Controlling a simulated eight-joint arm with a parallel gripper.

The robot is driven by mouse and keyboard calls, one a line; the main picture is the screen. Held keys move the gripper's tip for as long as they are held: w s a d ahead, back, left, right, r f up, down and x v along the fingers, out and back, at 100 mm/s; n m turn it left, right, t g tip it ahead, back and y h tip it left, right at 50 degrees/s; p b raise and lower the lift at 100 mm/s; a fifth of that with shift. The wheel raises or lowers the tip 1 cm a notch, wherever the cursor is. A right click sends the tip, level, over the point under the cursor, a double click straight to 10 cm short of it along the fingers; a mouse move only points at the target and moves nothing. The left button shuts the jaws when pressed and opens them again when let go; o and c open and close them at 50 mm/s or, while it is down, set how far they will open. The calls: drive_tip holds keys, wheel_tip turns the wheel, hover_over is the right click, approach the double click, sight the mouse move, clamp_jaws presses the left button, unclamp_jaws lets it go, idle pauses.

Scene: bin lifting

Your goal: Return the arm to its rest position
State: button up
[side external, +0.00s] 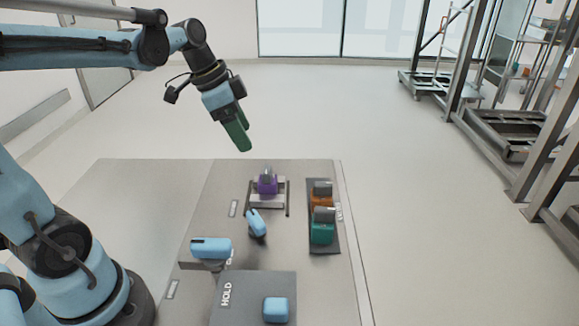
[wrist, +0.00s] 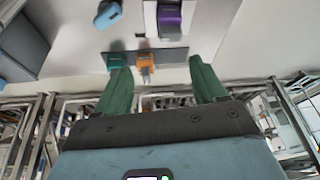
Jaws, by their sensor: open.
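My gripper (side external: 238,138) hangs in the air above the far end of the work table (side external: 170,200), its green fingers pointing down and slightly right. The wrist view shows the two fingers (wrist: 158,66) spread apart with nothing between them. My arm reaches in from the upper left, well above the table. A purple bin (side external: 267,185) sits on a small stand below the gripper, and it also shows at the top of the wrist view (wrist: 168,18).
An orange bin (side external: 321,199) and a teal bin (side external: 322,232) stand on a dark strip (side external: 324,181) at right. Blue pieces (side external: 257,224) (side external: 210,246) lie nearer; another (side external: 276,309) rests on the grey HOLD block (side external: 242,284). Air around the gripper is clear.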

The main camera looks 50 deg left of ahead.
drive_tip(key=s+d+f+n+t+y, duration=0.2)
drive_tip(key=s+d+f+n+t, duration=0.1)
drive_tip(key=s+d+n, duration=0.3)
drive_tip(key=shift+s+d+f+n+t, duration=0.2)
drive_tip(key=shift+f+n+t, duration=0.1)
drive_tip(key=shift+f+n, duration=0.2)
idle(0.6)
